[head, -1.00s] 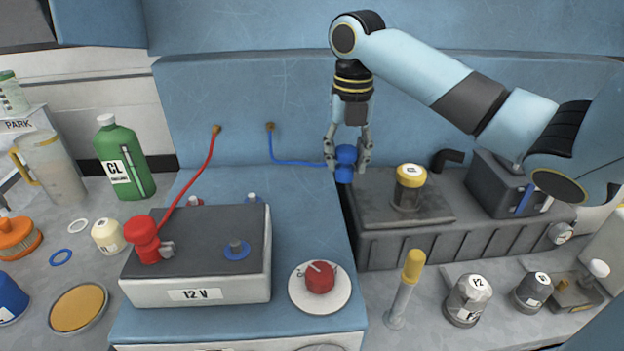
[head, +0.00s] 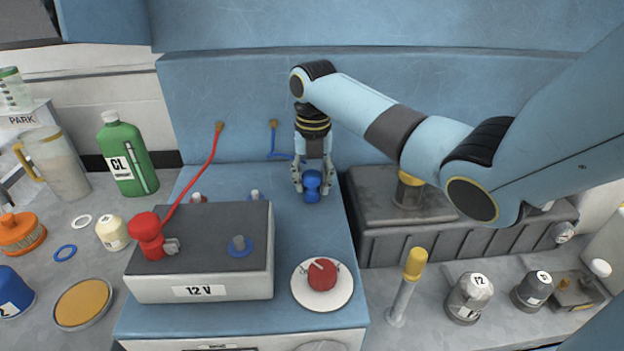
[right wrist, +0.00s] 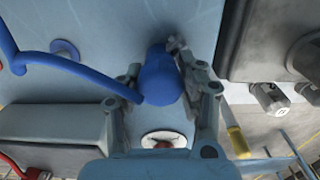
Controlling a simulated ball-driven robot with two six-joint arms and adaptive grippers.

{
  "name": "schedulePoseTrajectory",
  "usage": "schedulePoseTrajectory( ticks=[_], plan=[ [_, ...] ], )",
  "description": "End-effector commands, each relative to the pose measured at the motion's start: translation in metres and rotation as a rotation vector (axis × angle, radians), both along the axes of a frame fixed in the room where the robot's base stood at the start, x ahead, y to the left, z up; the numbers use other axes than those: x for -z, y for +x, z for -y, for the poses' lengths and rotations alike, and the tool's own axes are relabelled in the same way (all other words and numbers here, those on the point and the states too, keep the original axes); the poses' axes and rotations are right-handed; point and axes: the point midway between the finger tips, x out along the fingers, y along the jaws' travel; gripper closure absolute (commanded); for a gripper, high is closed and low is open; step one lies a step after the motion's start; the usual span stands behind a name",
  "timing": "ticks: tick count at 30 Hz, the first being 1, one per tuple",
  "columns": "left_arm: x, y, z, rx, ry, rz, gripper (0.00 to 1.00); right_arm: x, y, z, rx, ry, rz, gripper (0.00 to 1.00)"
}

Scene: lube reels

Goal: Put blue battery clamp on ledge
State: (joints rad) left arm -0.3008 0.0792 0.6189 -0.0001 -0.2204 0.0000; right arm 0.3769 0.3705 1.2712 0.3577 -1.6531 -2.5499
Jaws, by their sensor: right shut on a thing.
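The blue battery clamp (head: 312,186) is between the fingers of my right gripper (head: 313,180), low over the blue ledge surface right of the battery. I cannot tell whether it touches that surface. In the right wrist view the clamp (right wrist: 161,76) sits between both fingers of the gripper (right wrist: 165,85), with its blue cable (right wrist: 70,68) running off to the left. The cable also shows in the head view (head: 274,140), leading up to the back panel. The blue ledge (head: 310,240) is bare around the clamp. My left gripper is out of view.
The 12 V battery (head: 200,250) stands left, with the red clamp (head: 148,236) on it. A red rotary switch (head: 322,274) sits in front. A dark engine block (head: 450,238) is at the right. A green bottle (head: 125,155) stands far left.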

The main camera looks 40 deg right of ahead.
Motion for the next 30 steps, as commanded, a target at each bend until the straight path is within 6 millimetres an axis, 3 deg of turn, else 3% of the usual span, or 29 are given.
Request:
schedulePoseTrajectory(
  ticks=[3, 4, 9, 20, 30],
  plan=[
    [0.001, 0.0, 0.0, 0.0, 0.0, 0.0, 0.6, 0.003, 0.0, 0.0, 0.0, 0.001, -0.001, 0.96],
    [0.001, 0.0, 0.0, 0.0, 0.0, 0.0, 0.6, 0.003, 0.0, 0.0, 0.0, 0.0, -0.001, 0.59],
    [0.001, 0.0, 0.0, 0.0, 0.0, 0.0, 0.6, 0.003, 0.0, 0.0, 0.001, 0.001, -0.001, 0.39],
    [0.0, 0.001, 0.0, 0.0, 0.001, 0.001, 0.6, -0.007, 0.0, 0.001, 0.001, -0.001, 0.002, 0.39],
    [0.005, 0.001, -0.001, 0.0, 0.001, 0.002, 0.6, -0.078, 0.0, 0.002, -0.001, -0.002, 0.004, 0.39]
  ],
)
